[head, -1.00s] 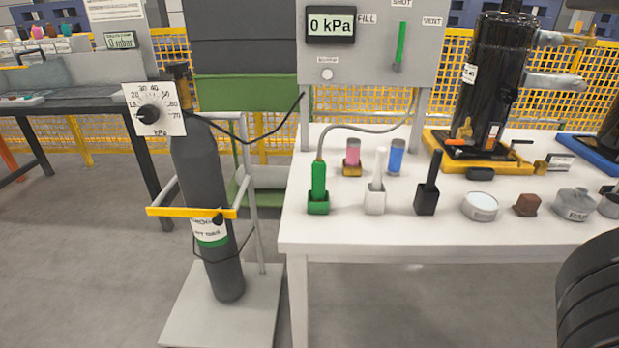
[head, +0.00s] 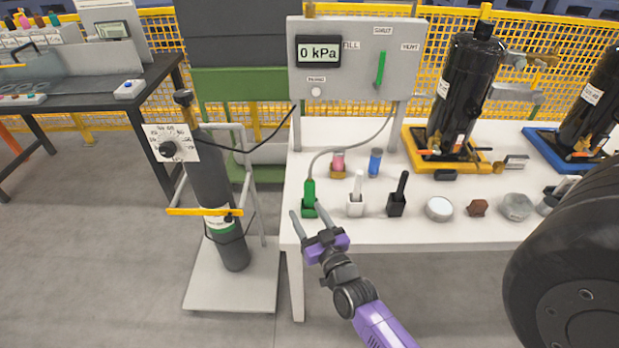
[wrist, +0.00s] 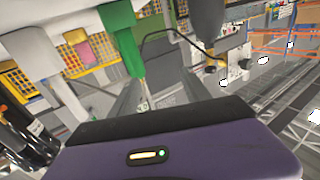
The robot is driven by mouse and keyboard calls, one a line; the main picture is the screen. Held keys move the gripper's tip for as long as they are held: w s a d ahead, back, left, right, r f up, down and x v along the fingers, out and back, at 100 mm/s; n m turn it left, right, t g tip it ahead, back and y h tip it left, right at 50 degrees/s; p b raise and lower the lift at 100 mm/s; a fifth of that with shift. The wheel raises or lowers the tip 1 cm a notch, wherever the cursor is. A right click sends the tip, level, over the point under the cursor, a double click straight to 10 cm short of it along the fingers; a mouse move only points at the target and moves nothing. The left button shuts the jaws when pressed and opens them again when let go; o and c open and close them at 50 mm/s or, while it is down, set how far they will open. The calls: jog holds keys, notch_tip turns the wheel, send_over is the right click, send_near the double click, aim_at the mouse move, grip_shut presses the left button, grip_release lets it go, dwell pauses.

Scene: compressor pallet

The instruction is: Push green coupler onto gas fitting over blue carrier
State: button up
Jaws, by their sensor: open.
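The green coupler (head: 309,190) stands upright in a green holder (head: 310,211) at the table's front left, with a grey hose running up to the panel. A green part that looks like the coupler shows in the wrist view (wrist: 121,38). My gripper (head: 305,210) is open and empty, its two grey fingers reaching toward the green holder; any contact cannot be told. The blue carrier (head: 545,142) lies at the table's right under a black compressor (head: 592,95). Orange and brass parts sit low on that compressor; which is the gas fitting is unclear.
White (head: 355,207) and black (head: 396,206) holders stand right of the green one. A yellow carrier (head: 413,150) holds another compressor. A gas cylinder (head: 212,178) stands left. A dark rounded shape covers the lower right.

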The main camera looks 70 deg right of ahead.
aim_at(312, 188)
jog(key=shift+m+g+h, duration=0.6)
jog(key=shift+g, duration=0.3)
jog(key=d, duration=0.2)
jog(key=d+p, duration=0.1)
jog(key=d, duration=0.1)
jog(key=d+r+p, duration=0.1)
jog(key=d, duration=0.1)
jog(key=shift+w+d+r, duration=0.1)
jog(key=shift+w+d, duration=0.15)
jog(key=shift+w, duration=0.05)
jog(key=shift+d+f, duration=0.25)
jog(key=shift+f, duration=0.05)
jog(key=x, duration=0.7)
jog(key=shift+w+d, duration=0.15)
jog(key=shift+w, duration=0.15)
grip_shut()
jog(key=shift+r, duration=0.1)
